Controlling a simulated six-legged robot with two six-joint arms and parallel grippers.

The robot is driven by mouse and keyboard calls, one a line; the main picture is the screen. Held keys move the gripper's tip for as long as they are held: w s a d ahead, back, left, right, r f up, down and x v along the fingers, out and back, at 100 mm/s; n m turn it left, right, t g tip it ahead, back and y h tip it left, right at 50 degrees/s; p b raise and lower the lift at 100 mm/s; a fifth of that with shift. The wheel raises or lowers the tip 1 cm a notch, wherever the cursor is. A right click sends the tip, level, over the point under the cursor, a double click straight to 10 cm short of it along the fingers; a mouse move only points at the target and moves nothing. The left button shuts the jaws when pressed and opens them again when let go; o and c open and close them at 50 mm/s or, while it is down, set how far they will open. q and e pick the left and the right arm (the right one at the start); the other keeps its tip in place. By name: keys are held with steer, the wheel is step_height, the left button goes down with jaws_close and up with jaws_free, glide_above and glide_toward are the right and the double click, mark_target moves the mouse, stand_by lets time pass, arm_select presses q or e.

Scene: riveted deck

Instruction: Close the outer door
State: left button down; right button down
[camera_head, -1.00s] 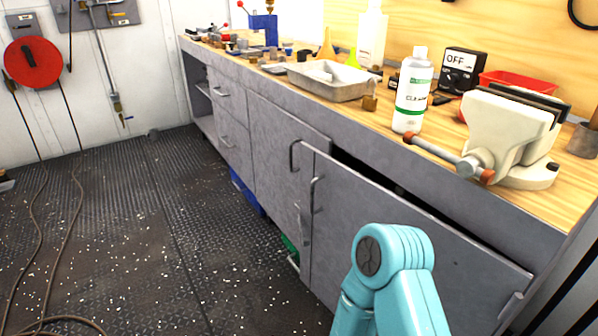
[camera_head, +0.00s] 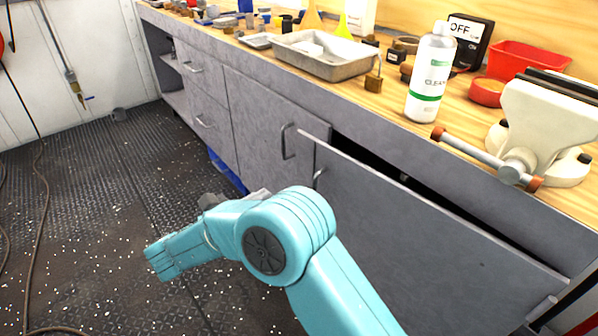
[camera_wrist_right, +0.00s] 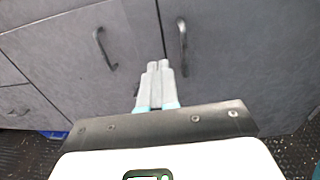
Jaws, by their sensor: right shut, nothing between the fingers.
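The outer door (camera_head: 430,240) is the grey cabinet door at the right under the bench. It stands ajar, with a dark gap behind its top edge. Its handle (camera_head: 318,178) is near its left edge, partly hidden by my right arm; the handle also shows in the right wrist view (camera_wrist_right: 182,45). My right gripper (camera_wrist_right: 157,66) is shut and empty, its fingertips pointing at the door fronts, close to the seam and left of this handle. Contact cannot be told. In the head view the gripper is mostly hidden behind my teal arm. My left gripper is out of view.
A neighbouring cabinet door (camera_head: 265,120) with its own handle (camera_head: 287,140) looks closed. The deck floor (camera_head: 100,180) at left is open.

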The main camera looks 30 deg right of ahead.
mark_target(315, 164)
steer(key=d+b, duration=0.1)
steer(key=d, duration=0.3)
steer(key=w+d+b, duration=0.1)
steer(key=d+b, duration=0.1)
steer(key=d, duration=0.2)
steer(key=d+b, duration=0.1)
steer(key=d, duration=0.3)
steer(key=shift+w+d+r+b, duration=0.15)
steer(key=shift+w+d+b, duration=0.15)
steer(key=shift+w+d, duration=0.25)
steer(key=shift+d, duration=0.25)
steer(key=shift+r, duration=0.1)
